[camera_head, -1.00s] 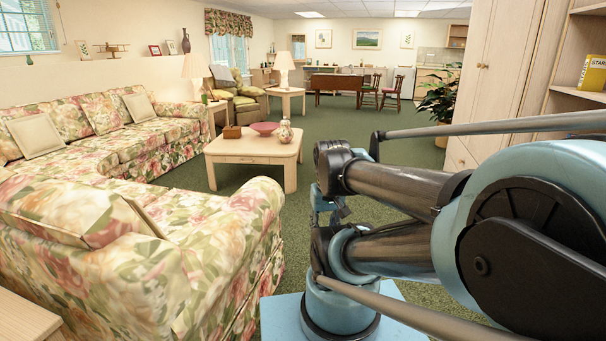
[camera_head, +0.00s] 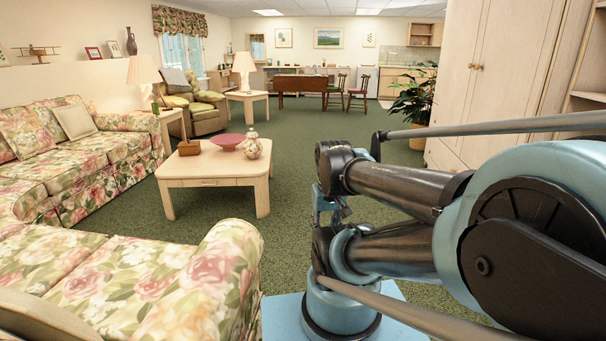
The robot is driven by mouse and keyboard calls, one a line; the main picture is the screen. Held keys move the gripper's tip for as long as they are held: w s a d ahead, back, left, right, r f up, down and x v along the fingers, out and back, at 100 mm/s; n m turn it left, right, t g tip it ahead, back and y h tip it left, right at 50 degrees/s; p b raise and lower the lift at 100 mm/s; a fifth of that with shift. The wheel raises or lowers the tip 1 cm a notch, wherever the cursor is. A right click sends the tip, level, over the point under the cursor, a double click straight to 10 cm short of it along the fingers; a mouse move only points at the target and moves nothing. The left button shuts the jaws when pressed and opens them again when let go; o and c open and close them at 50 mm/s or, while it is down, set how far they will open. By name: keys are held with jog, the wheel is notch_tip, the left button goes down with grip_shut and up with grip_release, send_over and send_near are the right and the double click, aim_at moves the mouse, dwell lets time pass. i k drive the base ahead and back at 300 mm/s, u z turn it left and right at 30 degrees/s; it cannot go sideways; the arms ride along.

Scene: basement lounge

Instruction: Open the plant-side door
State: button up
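A tall pale wood cabinet (camera_head: 500,85) stands at the right, with two upper doors that look shut. Small knobs (camera_head: 473,66) sit near the seam between them. A leafy potted plant (camera_head: 413,100) stands on the floor just beyond the cabinet's far side. The upper door nearer the plant (camera_head: 457,60) is seen at a steep angle. My arm crosses the right half of the view, in front of the cabinet's lower part. My gripper's fingers cannot be made out.
A floral sofa (camera_head: 90,150) fills the left and front left. A low coffee table (camera_head: 215,168) with a red bowl, a box and a vase stands mid-left. A dark table with chairs (camera_head: 303,84) stands farther back.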

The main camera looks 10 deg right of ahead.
aim_at(470, 18)
jog(key=z, duration=0.25)
jog(key=i, duration=1.1)
jog(key=z, duration=0.55)
jog(key=i, duration=1.05)
jog(key=z, duration=0.55)
jog(key=i, duration=0.95)
jog(key=z, duration=0.25)
